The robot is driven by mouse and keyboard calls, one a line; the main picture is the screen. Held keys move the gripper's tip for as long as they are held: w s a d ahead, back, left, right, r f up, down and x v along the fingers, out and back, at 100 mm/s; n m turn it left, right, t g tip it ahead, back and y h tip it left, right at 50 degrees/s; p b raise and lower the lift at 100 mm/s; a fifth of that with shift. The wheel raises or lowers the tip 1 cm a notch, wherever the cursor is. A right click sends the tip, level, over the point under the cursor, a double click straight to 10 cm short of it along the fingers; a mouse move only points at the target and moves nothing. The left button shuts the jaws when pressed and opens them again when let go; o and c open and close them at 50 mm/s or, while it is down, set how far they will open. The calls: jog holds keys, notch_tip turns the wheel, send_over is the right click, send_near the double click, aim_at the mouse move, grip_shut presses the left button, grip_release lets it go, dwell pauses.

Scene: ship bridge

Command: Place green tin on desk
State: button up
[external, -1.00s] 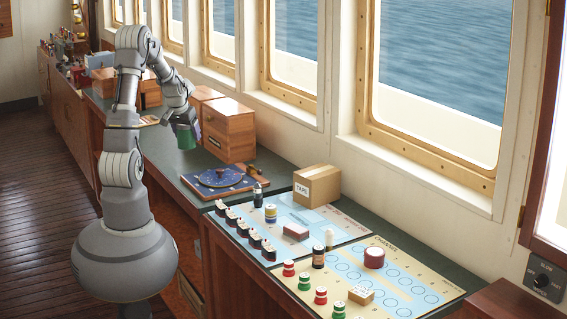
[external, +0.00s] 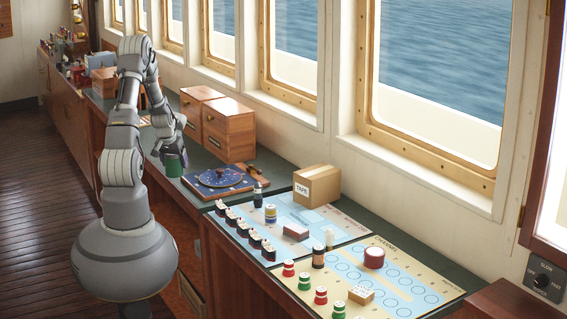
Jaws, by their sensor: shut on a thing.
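The green tin (external: 173,169) is in my gripper (external: 173,160), which points down and is shut on it. Only the lower part of the tin shows below the jaws. It is close to the front edge of the desk (external: 201,161), left of the dark blue round chart board. I cannot tell whether the tin touches the desk top or hangs just above it.
The blue chart board (external: 221,180) lies to the right. Wooden drawer boxes (external: 228,128) stand behind, by the windows. Further right are a cardboard tape box (external: 317,186) and two game-like boards with several small pieces (external: 304,281).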

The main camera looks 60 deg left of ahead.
jog(key=w+a, duration=0.3)
jog(key=a, duration=0.1)
jog(key=w+a+f+b, duration=0.1)
jog(key=w+a, duration=0.3)
jog(key=w+a+b, duration=0.1)
jog(key=w+a, duration=0.2)
jog(key=a, duration=0.1)
jog(key=shift+w+a+f, duration=0.1)
jog(key=shift+w+f, duration=0.1)
jog(key=shift+f, duration=0.05)
jog(key=shift+f+b, duration=0.5)
jog(key=shift+f, duration=1.2)
jog(key=shift+f, duration=0.25)
jog(key=o, duration=1.1)
jog(key=shift+r, duration=0.1)
jog(key=shift+o, duration=0.2)
